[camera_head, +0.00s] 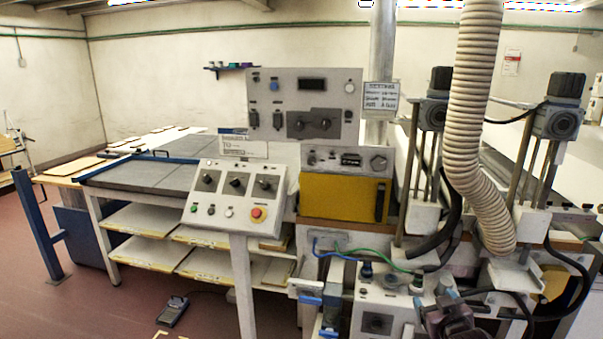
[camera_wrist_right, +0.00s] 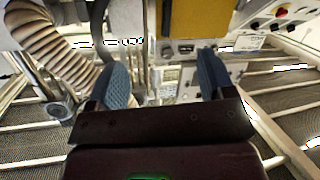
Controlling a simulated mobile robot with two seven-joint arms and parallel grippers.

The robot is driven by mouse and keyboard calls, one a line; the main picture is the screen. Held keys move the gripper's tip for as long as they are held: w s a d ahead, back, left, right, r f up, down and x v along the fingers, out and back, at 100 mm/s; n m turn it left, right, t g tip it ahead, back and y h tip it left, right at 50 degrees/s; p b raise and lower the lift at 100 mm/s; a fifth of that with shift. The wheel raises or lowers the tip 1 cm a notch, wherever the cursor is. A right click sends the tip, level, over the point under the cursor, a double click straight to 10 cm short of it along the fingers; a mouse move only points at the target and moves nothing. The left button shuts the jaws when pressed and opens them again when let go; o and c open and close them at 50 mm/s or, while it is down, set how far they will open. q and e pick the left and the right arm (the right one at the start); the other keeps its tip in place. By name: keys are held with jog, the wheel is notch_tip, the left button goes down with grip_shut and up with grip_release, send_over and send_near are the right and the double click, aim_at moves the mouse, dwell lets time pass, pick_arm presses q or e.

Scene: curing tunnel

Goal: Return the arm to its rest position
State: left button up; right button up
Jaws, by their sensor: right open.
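My right gripper (camera_head: 433,290) is at the bottom of the head view, right of centre, in front of the machine's lower control box (camera_head: 375,312). In the right wrist view its two blue-grey fingers (camera_wrist_right: 164,78) stand wide apart with nothing held between them. Its dark body fills the bottom of that view. My left gripper is not in view.
A ribbed hose (camera_head: 472,110) hangs close to the right gripper; it also shows in the wrist view (camera_wrist_right: 50,35). A yellow panel (camera_head: 345,198) and a sloped control panel (camera_head: 234,196) with a red button stand to the left.

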jog(key=s+a+f+g, duration=0.1)
jog(key=s+f, duration=0.4)
jog(key=s, duration=0.6)
jog(key=s+a+f+m+g, duration=0.1)
jog(key=s+f, duration=0.5)
jog(key=s, duration=0.4)
jog(key=s+a+f+g+b, duration=0.1)
jog(key=s+f, duration=0.4)
jog(key=s, duration=0.6)
jog(key=shift+s+a+f+g, duration=0.3)
jog(key=shift+a+g, duration=0.2)
